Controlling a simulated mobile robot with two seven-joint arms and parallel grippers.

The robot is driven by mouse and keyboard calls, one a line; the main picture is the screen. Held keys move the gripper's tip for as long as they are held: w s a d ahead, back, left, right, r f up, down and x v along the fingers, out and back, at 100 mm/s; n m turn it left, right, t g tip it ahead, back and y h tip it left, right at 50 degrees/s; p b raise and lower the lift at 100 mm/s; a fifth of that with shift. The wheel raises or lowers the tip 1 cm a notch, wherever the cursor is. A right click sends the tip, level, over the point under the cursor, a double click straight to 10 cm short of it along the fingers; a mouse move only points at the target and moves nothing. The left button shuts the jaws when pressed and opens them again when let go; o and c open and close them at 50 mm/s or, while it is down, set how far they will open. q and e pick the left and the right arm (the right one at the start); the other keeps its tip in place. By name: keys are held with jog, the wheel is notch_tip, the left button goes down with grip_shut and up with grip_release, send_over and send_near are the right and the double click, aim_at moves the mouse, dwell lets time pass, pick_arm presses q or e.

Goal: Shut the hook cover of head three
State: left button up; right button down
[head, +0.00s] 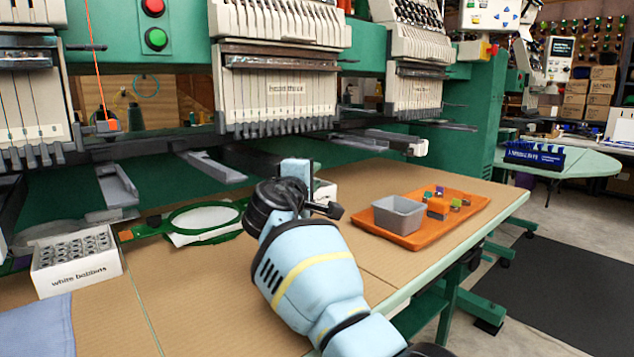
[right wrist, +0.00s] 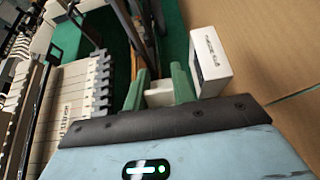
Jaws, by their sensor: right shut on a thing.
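Head three (head: 285,88), a cream panel with a row of needle bars below it, stands at the upper middle of the head view. My right gripper (head: 297,172) is below it, near its lower arm, with my wrist partly hiding the spot. In the right wrist view its two green fingers (right wrist: 158,90) are shut on a small pale piece, which looks like the hook cover (right wrist: 158,93). The fingers hide its sides, and I cannot tell how far the cover is swung. The needle row (right wrist: 100,85) shows to the left. My left gripper is not in view.
A white box (right wrist: 210,60) stands close beside the right finger. An orange tray (head: 455,215) with a grey bin (head: 398,214) lies to the right on the table. A green hoop (head: 205,220) and a white bobbin box (head: 77,262) lie left. The front middle table is clear.

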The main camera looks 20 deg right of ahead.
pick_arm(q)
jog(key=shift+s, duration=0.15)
pick_arm(e)
jog(key=shift+a, duration=0.1)
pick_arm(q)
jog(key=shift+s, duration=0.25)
pick_arm(e)
jog(key=c, duration=1.2)
grip_release()
jog(key=shift+o, duration=0.2)
pick_arm(q)
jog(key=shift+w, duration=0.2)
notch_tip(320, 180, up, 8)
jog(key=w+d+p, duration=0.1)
jog(key=p, duration=0.6)
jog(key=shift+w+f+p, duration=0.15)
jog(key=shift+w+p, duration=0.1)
jog(key=shift+p, duration=0.05)
pick_arm(e)
jog(key=v, duration=0.7)
jog(key=shift+s+a, duration=0.2)
jog(key=shift+s, duration=0.2)
